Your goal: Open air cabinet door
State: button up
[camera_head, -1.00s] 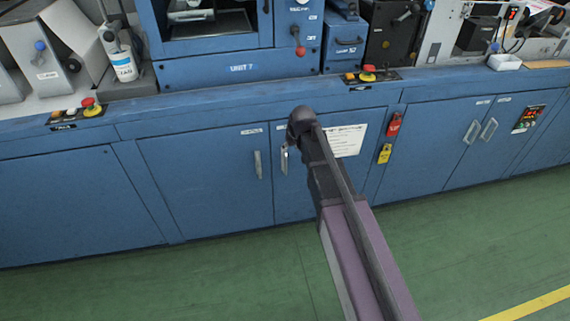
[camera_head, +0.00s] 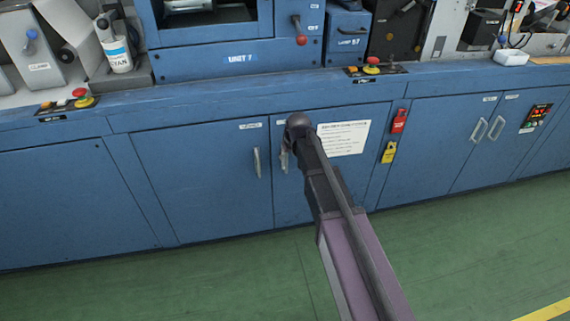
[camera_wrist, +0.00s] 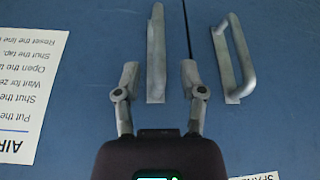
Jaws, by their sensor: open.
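The air cabinet door (camera_head: 283,207) is a blue panel with a white notice (camera_head: 343,138), and it looks shut. The notice shows upside down at left in the wrist view (camera_wrist: 25,75). My gripper (camera_wrist: 160,78) is open, its two fingers pointing at the doors. The air door's grey bar handle (camera_wrist: 156,45) appears between the fingers in the wrist view; contact cannot be told. In the head view my wrist and arm largely hide that handle, and my gripper (camera_head: 285,157) shows only in part.
The neighbouring blue door (camera_head: 200,190) is shut; its handle (camera_wrist: 232,55) stands close by at right in the wrist view. Green floor (camera_head: 220,280) in front is clear.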

aim_at(286, 171)
jog(key=shift+b+x, duration=1.6)
jog(key=shift+x, duration=0.45)
